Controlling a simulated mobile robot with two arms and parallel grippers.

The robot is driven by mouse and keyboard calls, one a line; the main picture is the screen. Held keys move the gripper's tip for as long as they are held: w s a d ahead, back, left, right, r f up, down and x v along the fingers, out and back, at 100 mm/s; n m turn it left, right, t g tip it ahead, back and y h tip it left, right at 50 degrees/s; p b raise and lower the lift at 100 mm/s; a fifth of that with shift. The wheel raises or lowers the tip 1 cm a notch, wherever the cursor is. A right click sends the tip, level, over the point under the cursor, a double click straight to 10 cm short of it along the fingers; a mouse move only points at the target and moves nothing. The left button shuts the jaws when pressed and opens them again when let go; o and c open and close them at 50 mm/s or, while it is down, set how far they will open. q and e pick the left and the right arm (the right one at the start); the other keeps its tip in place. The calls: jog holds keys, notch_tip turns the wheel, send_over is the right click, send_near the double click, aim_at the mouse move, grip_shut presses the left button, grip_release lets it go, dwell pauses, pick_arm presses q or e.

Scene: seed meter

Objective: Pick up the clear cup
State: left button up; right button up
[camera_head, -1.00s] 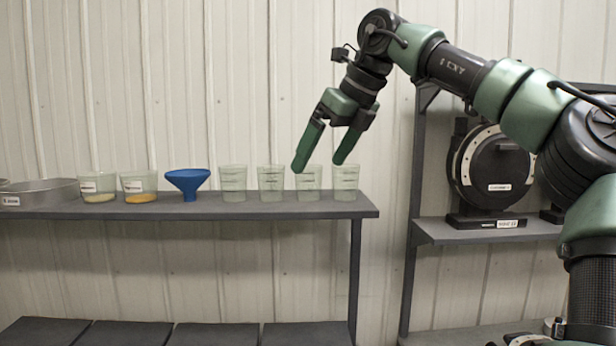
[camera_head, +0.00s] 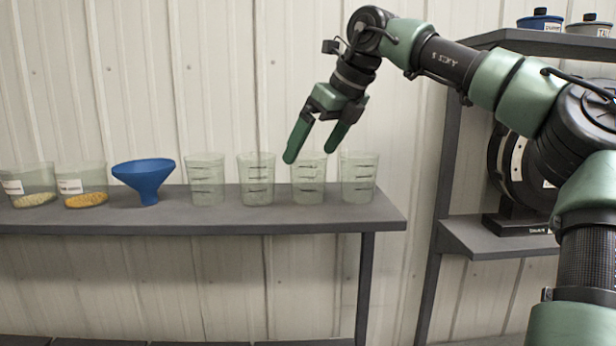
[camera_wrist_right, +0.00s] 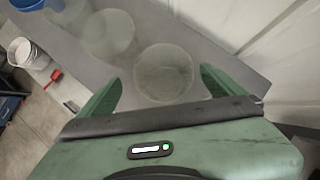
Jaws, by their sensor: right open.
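In the right wrist view one clear cup (camera_wrist_right: 163,75) shows between the open fingers (camera_wrist_right: 160,82), apparently not gripped. Which cup this is, I cannot tell. My left gripper is out of view.
A blue funnel (camera_head: 145,177) and two labelled containers, one with yellow contents (camera_head: 84,186) and one with pale contents (camera_head: 30,186), stand left of the cups. A second rack (camera_head: 470,235) with a dark round device is at right. A ribbed wall is close behind.

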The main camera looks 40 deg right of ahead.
jog(key=x, duration=0.1)
jog(key=p+x, duration=0.1)
jog(key=x, duration=0.1)
jog(key=shift+w+d+f, duration=0.25)
jog(key=shift+d+f, duration=0.05)
jog(key=shift+f, duration=0.05)
jog(key=shift+w+f, duration=0.15)
jog(key=shift+f, duration=0.1)
jog(key=shift+a+r, duration=0.15)
jog(key=c, duration=1.4)
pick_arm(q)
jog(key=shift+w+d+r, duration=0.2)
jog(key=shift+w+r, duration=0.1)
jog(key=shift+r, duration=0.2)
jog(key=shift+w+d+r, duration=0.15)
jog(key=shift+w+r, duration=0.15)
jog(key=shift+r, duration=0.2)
